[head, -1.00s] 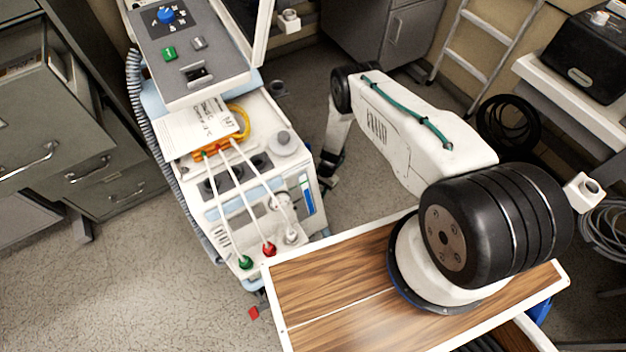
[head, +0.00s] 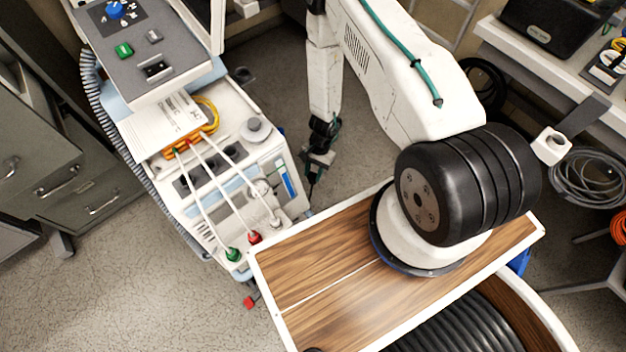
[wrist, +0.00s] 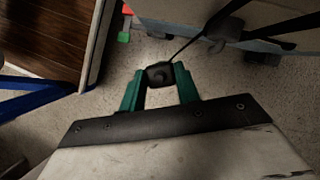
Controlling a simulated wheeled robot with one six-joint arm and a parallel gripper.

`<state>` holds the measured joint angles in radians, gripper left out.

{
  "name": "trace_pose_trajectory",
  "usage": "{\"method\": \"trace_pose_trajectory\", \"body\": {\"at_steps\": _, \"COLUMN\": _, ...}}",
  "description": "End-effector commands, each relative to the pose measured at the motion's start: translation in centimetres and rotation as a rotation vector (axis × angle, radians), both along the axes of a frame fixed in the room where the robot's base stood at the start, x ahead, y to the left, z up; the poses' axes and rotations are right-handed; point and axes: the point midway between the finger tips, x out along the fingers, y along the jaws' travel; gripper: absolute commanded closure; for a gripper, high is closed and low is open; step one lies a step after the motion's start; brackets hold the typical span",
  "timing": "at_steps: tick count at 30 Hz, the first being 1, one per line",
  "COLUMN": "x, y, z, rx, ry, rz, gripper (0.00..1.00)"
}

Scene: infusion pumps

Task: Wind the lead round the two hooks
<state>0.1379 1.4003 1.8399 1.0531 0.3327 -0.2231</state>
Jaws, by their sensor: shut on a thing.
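My gripper (wrist: 160,74) has green fingers and is shut on the black end (wrist: 159,74) of the lead in the wrist view. The thin black lead (wrist: 184,50) runs up and to the right to a dark part (wrist: 226,27) at the pale side of the machine. In the head view my gripper (head: 318,158) is low over the floor, right of the white machine (head: 262,152), with a dark strand below it. I cannot make out either hook for certain; the dark part in the wrist view may be one.
My wood-topped base (head: 310,270) stands close to the machine's front. White leads (head: 215,190) with red and green plugs hang on the machine's front. A red piece (head: 249,302) is low by its corner. A bench (head: 530,60) is at the right; grey floor (head: 270,75) lies between.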

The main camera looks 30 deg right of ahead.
Motion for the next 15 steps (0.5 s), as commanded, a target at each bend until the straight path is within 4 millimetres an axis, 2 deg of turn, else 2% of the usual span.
{"method": "trace_pose_trajectory", "body": {"at_steps": 1, "x": 0.1, "y": 0.0, "z": 1.4, "rx": 0.0, "ry": -0.003, "rz": 0.0, "gripper": 1.0}}
{"method": "trace_pose_trajectory", "body": {"at_steps": 15, "x": 0.1, "y": 0.0, "z": 12.7, "rx": 0.0, "ry": -0.004, "rz": 0.002, "gripper": 1.0}}
